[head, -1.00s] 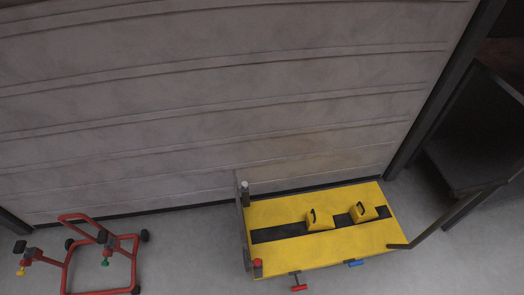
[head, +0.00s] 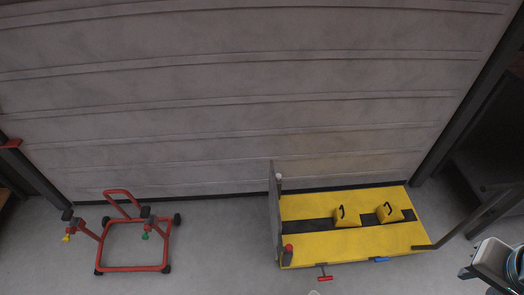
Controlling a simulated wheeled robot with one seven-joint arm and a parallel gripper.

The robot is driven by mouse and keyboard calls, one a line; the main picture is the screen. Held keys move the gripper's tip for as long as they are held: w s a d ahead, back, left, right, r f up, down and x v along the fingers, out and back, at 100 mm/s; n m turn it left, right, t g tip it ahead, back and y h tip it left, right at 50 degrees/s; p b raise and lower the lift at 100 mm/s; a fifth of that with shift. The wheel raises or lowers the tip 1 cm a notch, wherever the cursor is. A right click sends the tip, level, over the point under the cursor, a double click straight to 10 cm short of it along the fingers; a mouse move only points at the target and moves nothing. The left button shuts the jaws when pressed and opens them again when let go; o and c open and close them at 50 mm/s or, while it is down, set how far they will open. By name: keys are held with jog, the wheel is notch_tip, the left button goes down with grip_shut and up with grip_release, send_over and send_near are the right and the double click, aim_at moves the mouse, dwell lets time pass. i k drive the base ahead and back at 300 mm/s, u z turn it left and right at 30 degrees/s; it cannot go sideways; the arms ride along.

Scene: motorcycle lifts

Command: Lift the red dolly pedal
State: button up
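A red-framed wheeled dolly (head: 138,268) stands on the floor at the left, with black wheels. A yellow-tipped part (head: 68,238) and a green-tipped part (head: 145,236) hang from its two arms; I cannot tell which, if either, is a pedal. A small red pedal-like bar (head: 325,278) sticks out on a stem from the front of the yellow lift platform (head: 350,244). A blue one (head: 381,260) sits at the same front edge. A white and grey part of my arm shows at the lower right. My gripper is not visible.
Two yellow blocks with black handles, one left (head: 346,216) and one right (head: 389,212), stand on the platform. An upright grey plate (head: 274,212) is at its left end. A ribbed wall (head: 230,100) closes the back. Floor (head: 225,245) between dolly and platform is clear.

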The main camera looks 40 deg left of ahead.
aim_at(330, 277)
jog(key=u, duration=1.6)
jog(key=i, duration=0.5)
jog(key=k, duration=0.5)
jog(key=u, duration=1.4)
jog(key=k, duration=0.85)
jog(key=z, duration=1.4)
jog(key=i, duration=0.5)
